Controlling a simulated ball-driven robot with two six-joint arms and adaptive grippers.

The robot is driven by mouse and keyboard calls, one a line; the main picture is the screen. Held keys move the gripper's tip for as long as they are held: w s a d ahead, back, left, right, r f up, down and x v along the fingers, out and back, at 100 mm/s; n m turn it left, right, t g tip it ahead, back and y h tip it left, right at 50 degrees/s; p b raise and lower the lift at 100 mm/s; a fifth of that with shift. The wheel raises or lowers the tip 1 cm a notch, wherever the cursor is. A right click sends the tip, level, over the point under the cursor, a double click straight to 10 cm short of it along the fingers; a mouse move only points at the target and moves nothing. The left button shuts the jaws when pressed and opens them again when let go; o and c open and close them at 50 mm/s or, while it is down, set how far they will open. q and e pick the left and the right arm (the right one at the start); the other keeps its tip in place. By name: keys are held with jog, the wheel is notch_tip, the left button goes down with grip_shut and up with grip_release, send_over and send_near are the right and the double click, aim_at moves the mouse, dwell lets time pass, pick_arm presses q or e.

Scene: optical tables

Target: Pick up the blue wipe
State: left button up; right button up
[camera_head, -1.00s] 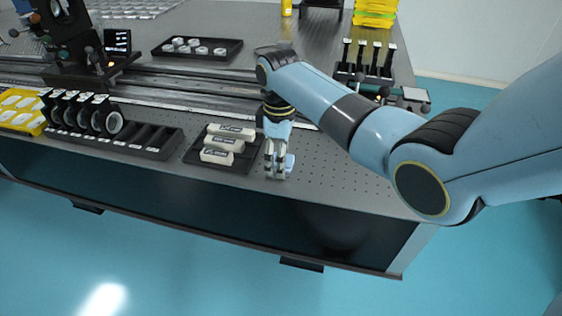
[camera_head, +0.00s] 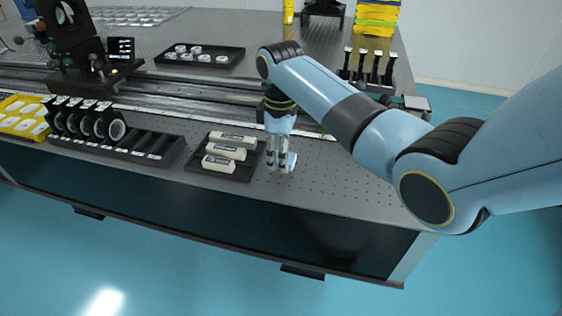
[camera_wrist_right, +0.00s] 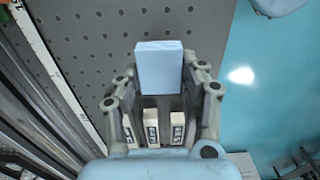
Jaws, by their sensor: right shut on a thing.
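The blue wipe (camera_wrist_right: 159,67) is a small light blue block between the fingers of my right gripper in the right wrist view. It also shows as a small pale blue patch (camera_head: 291,161) beside the fingers in the head view. My right gripper (camera_head: 277,165) points down, shut on the wipe, over the front part of the perforated table (camera_head: 335,170). I cannot tell how large the gap under the wipe is. My left gripper is not in view.
A black tray with white labelled boxes (camera_head: 222,163) is just left of the gripper. A black rack (camera_head: 160,147) with round optics stands farther left. Metal rails (camera_head: 200,88) run behind. The table's front edge is close; bare table lies to the right.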

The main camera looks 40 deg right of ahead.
jog(key=s+a+r+p, duration=0.1)
jog(key=s+r, duration=0.7)
jog(key=s, duration=0.3)
jog(key=shift+s+a+p, duration=0.3)
